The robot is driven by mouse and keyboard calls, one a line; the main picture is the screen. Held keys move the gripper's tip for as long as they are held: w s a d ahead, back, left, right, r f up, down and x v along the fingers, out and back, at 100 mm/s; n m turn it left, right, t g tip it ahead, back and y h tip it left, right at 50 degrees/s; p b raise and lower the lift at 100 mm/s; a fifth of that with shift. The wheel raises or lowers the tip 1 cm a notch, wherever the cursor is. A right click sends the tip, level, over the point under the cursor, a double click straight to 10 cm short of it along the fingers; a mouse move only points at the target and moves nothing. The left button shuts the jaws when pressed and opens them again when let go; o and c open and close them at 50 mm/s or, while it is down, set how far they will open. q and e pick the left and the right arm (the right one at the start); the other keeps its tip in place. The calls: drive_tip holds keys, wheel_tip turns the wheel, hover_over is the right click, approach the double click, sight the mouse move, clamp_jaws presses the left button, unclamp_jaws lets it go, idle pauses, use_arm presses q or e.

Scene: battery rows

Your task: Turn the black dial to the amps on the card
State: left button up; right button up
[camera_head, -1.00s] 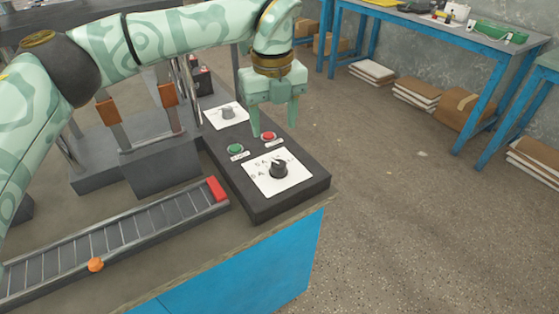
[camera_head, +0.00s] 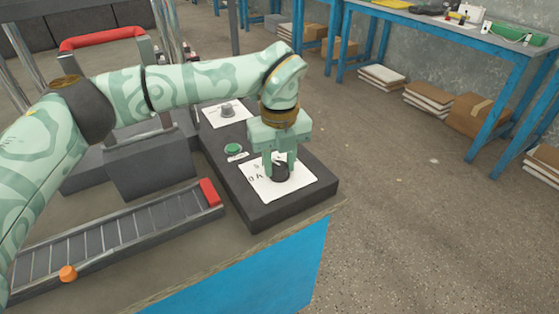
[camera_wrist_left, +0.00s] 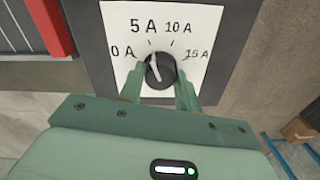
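The black dial (camera_wrist_left: 160,70) sits on a white scale plate (camera_wrist_left: 113,16) marked 0 A, 5 A, 10 A and 15 A. In the left wrist view its white pointer line slants up and slightly left, toward the 5 A side. In the head view the dial (camera_head: 280,174) shows low between the fingers of my left gripper (camera_head: 279,167). The gripper points down, and its fingers sit at both sides of the dial, seemingly closed on it. My right gripper is not in view. I see no readable amps card.
On the same dark console (camera_head: 262,212) are a green button (camera_head: 233,148) and a grey knob (camera_head: 227,110) on another white plate. A slotted rail with a red end block (camera_head: 209,191) and an orange piece (camera_head: 67,273) lies at left.

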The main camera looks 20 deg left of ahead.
use_arm(q)
drive_tip(key=shift+c, duration=0.7)
drive_tip(key=shift+r, duration=0.1)
